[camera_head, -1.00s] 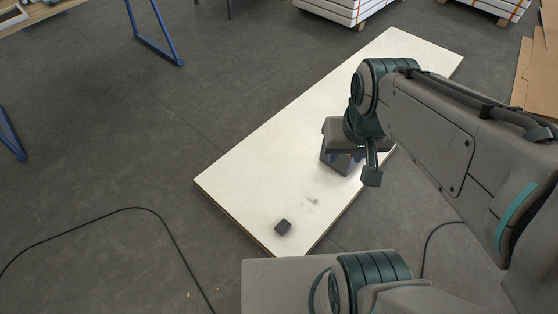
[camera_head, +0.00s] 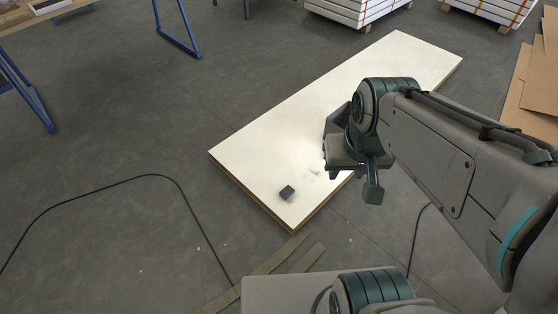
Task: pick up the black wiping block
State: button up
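The black wiping block (camera_head: 287,192) is a small dark cube lying on the near left end of a long white panel (camera_head: 300,120). Dark smudges (camera_head: 312,172) mark the panel just right of the block. My gripper (camera_head: 338,176) is at the end of my arm, over the panel's right edge, to the right of the block and apart from it.
A black cable (camera_head: 150,177) curves over the grey floor at left. Flat strips (camera_head: 275,262) lie on the floor before the panel. Stacked white boards (camera_head: 350,10) stand at the back and brown sheets (camera_head: 540,80) at right. A blue trestle leg (camera_head: 175,30) stands at upper left.

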aim_at(288, 191)
jog(key=u, duration=0.8)
jog(key=i, duration=0.7)
jog(key=z, duration=3.3)
jog(key=i, duration=1.5)
jog(key=u, duration=1.95)
